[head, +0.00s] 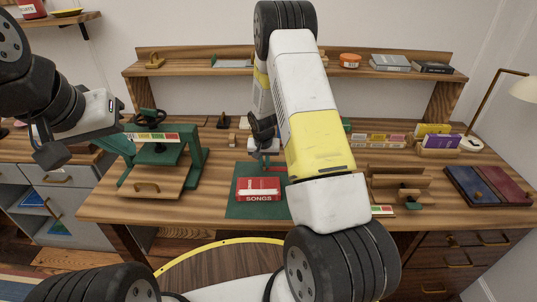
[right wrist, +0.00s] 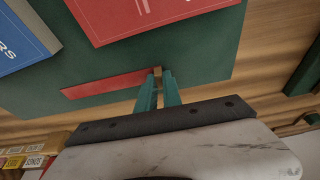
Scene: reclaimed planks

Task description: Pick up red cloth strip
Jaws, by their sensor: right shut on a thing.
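The red cloth strip (right wrist: 105,85) lies along the green mat (right wrist: 215,55) in the right wrist view, beside the red book's edge. In the head view a bit of the strip (head: 271,169) shows just behind the red book. My right gripper (right wrist: 157,75) is shut at the right end of the strip, with its green fingertips close together; a small tan patch shows between them. In the head view my right gripper (head: 264,155) reaches down over the mat's back part. My left gripper (head: 118,112) is raised at the left, away from the strip; its fingers are not clear.
The red SONGS book (head: 258,190) lies on the mat. A blue book (right wrist: 22,42) shows in the right wrist view. A green press (head: 160,160) stands left; wooden holders (head: 397,184) and a colored board (head: 485,188) stand right. My right arm hides the middle of the bench.

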